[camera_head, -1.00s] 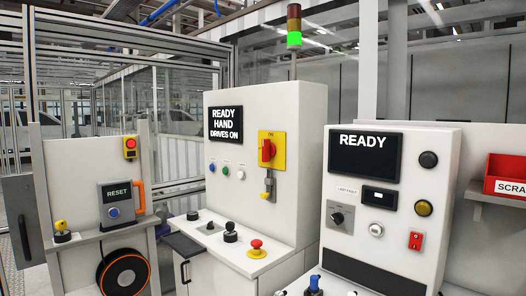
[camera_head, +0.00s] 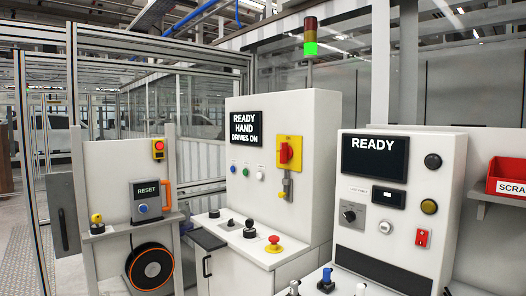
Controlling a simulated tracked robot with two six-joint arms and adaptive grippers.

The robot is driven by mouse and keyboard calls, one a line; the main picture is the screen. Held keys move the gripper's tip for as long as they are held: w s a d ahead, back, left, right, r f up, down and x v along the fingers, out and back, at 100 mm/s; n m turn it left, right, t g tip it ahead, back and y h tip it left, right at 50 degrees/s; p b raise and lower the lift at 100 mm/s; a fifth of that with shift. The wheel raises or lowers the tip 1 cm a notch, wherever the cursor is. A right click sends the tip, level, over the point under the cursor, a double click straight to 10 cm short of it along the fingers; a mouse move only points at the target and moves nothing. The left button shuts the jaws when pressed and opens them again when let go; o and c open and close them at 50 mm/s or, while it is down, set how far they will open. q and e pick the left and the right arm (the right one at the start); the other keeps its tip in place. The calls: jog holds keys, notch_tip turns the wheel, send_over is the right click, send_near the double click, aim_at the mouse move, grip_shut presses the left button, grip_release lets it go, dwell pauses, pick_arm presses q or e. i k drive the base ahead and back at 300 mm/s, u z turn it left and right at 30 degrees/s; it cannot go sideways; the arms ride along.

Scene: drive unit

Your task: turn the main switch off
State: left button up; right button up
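The main switch (camera_head: 285,153) is a red rotary handle on a yellow plate, on the front of the white middle cabinet (camera_head: 305,110). Its red handle looks upright. A small grey and yellow latch or padlock-like part (camera_head: 286,186) hangs just below the plate. The cabinet's screen (camera_head: 247,128) reads READY, HAND, DRIVES ON. Neither of my grippers shows in the head view.
A red mushroom button (camera_head: 273,240) and black knobs sit on the middle cabinet's ledge. A second panel (camera_head: 375,158) reading READY stands at right front. A RESET box (camera_head: 146,200) and an orange-rimmed reel (camera_head: 151,267) are at left. The signal tower (camera_head: 310,48) glows green.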

aim_at(286, 151)
jog(key=u, duration=0.4)
jog(key=k, duration=1)
jog(key=u, duration=0.45)
jog(key=i, duration=2.4)
jog(key=z, duration=0.65)
jog(key=i, duration=0.5)
jog(key=z, duration=0.3)
